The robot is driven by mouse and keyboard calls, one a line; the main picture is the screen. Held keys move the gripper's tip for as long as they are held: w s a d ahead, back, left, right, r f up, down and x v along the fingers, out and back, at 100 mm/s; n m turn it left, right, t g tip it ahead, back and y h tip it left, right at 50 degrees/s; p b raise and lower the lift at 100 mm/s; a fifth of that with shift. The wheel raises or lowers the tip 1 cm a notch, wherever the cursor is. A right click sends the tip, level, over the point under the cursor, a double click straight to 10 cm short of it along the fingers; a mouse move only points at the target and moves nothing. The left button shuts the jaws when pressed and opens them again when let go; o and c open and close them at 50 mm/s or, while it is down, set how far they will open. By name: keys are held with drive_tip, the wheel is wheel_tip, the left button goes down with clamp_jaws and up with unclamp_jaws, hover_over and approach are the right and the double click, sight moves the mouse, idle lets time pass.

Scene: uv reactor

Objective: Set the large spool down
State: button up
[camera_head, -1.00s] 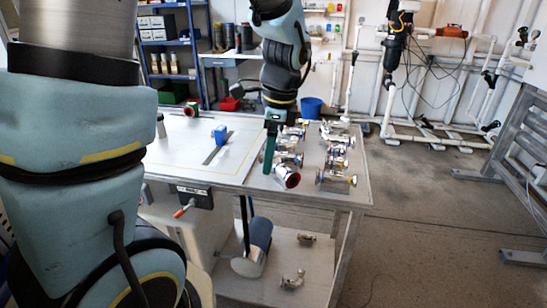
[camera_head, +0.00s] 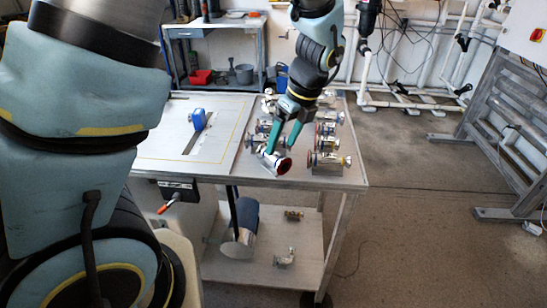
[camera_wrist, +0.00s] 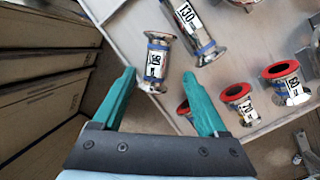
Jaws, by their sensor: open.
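Several metal spools stand or lie at the right end of the table (camera_head: 265,178). A red-ended spool (camera_head: 281,166) lies near the table's front edge. My gripper (camera_head: 280,146), with teal fingers, is open right above and beside it. The wrist view shows nothing clasped between the fingertips (camera_wrist: 160,76). A silver spool with blue bands and a number label (camera_wrist: 154,65) lies just beyond them. A longer spool marked 130 (camera_wrist: 188,30) lies farther on. Another red-ended spool is partly hidden by the right finger. I cannot tell for sure which is the large spool.
More red-ended spools (camera_wrist: 283,80) sit to the right in the wrist view. A blue block (camera_head: 199,119) stands on the white panel (camera_head: 170,148) left of the spools. A lower shelf (camera_head: 262,265) holds small fittings. Clear floor lies right of the table.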

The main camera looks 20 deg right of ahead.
sight(275, 153)
drive_tip(key=shift+a+p+x, duration=0.15)
drive_tip(key=shift+p+x, duration=0.05)
drive_tip(key=shift+x, duration=0.9)
drive_tip(key=shift+a+p+x, duration=0.15)
drive_tip(key=shift+x, duration=0.95)
drive_tip(key=shift+r, duration=0.1)
clamp_jaws()
